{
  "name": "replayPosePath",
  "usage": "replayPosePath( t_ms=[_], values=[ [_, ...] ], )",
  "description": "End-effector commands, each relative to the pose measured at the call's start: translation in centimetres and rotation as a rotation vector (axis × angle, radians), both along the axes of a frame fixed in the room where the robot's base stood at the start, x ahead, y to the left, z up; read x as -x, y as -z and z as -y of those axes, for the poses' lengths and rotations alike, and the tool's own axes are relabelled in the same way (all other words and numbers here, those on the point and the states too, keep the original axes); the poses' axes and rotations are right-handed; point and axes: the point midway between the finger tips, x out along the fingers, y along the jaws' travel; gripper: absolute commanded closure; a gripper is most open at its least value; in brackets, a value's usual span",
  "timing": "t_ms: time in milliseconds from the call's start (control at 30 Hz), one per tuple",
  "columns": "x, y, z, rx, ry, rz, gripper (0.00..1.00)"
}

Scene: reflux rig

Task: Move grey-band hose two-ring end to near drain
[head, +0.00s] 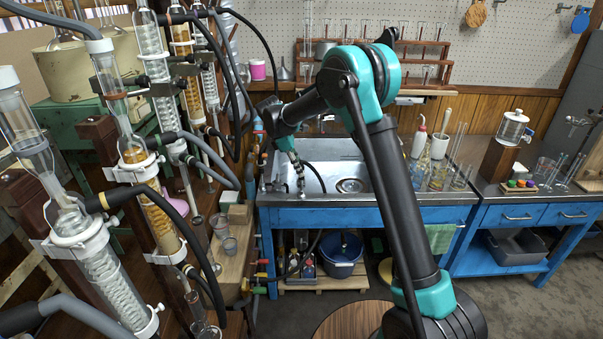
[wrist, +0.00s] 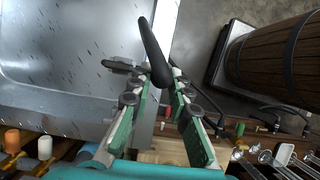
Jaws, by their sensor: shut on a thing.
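My gripper (head: 300,188) is over the left front part of the metal sink in the head view. In the wrist view my gripper (wrist: 158,82) is shut on a black hose (wrist: 151,48), whose thick dark length sticks out past the fingertips. I cannot make out a grey band or rings on it. In the head view a thin black hose (head: 317,172) curves beside the gripper. A round drain (head: 352,186) shows in the sink floor, to the right of the gripper. The sink's metal (wrist: 70,55) fills the left of the wrist view.
The glass reflux rig with several condensers (head: 155,100) and black hoses crowds the left. Glassware (head: 440,175) stands right of the sink. A blue bucket (head: 340,250) sits below it. The wrist view shows a wooden barrel (wrist: 275,60) at the right.

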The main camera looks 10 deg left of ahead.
Motion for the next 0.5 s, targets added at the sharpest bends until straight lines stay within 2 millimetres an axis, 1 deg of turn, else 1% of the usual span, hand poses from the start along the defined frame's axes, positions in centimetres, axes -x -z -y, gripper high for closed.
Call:
replayPosePath(
  t_ms=[500],
  values=[
    [-0.01, 0.44, 0.0, 0.0, 0.0, 0.0, 1.0]
  ],
)
